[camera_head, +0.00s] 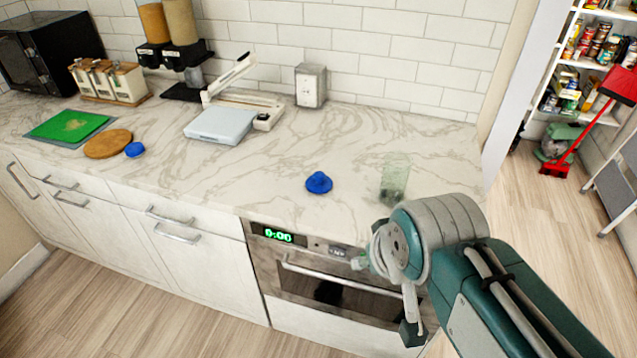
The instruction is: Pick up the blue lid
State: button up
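A blue lid-like piece (319,182) with a raised middle lies on the marble counter (270,160), above the oven and near the front edge. A second, smaller blue round piece (135,149) lies farther left; I cannot tell whether it is also a lid. My gripper (388,292) is in front of the oven, below the counter top and to the right of the nearer blue piece, apart from it. It is seen from the side and partly hidden by my arm, so its opening is unclear. I see nothing held in it.
A clear glass (395,178) stands right of the nearer blue piece. A wooden board (108,144), green board (68,126), white scale-like device (222,124) and metal box (310,86) are on the counter. The oven (335,280) is below.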

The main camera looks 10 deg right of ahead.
aim_at(318, 183)
jog(key=i+j+z, duration=0.15)
jog(key=j+z, duration=0.15)
jog(key=z, duration=0.15)
jog(key=i+j+z, duration=0.15)
jog(key=j+z, duration=0.15)
jog(key=z, duration=0.2)
